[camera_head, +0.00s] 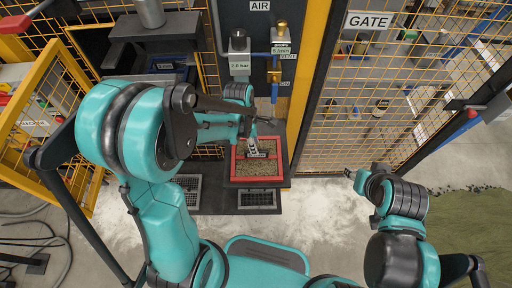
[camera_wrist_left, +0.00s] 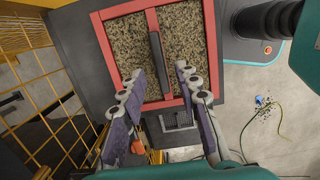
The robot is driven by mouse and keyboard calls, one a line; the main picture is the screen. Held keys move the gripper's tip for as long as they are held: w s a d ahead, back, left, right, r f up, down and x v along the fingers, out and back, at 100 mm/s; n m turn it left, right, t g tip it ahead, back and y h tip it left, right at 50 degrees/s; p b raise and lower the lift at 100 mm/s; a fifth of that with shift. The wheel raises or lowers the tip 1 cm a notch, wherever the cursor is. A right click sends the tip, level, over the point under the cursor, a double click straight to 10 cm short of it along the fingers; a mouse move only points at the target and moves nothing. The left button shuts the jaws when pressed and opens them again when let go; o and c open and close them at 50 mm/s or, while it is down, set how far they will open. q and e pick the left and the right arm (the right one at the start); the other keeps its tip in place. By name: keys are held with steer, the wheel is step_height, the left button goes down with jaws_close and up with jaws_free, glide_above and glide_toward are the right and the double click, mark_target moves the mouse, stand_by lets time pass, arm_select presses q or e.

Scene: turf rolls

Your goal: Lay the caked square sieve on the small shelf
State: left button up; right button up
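The caked square sieve (camera_head: 257,180) has a red frame filled with brown, grainy matter and lies flat on a dark surface. It also shows in the left wrist view (camera_wrist_left: 106,52), with a dark handle bar (camera_wrist_left: 160,62) across its middle. My left gripper (camera_head: 254,151) is over the sieve. In the left wrist view its fingers (camera_wrist_left: 165,82) are apart, one on each side of the bar's near end, with gaps to it. My right gripper (camera_head: 358,180) is at the right, far from the sieve; its fingers are too small to tell. A dark shelf (camera_head: 152,30) at the upper left bears a metal cylinder.
A yellow post and mesh gate (camera_head: 375,75) stand right of the sieve. Behind it is a panel with an air regulator (camera_head: 239,64) and yellow valve. Dark grates (camera_head: 257,199) lie in front of the sieve. A yellow mesh guard (camera_head: 50,120) stands at the left.

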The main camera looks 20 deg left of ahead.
arm_select(q)
steer(key=s+a+r+m+t+y, duration=0.1)
steer(key=s+a+r+m+t, duration=0.1)
steer(key=s+r+m, duration=0.3)
steer(key=s+a+r+m+t+p, duration=0.1)
steer(key=s+r+m+t, duration=0.3)
steer(key=r+m, duration=0.7)
steer(key=s+a+m, duration=0.1)
steer(key=m, duration=0.4)
steer(key=shift+r+t+y, duration=0.15)
steer(key=shift+t+y, duration=0.25)
steer(key=shift+s, duration=0.1)
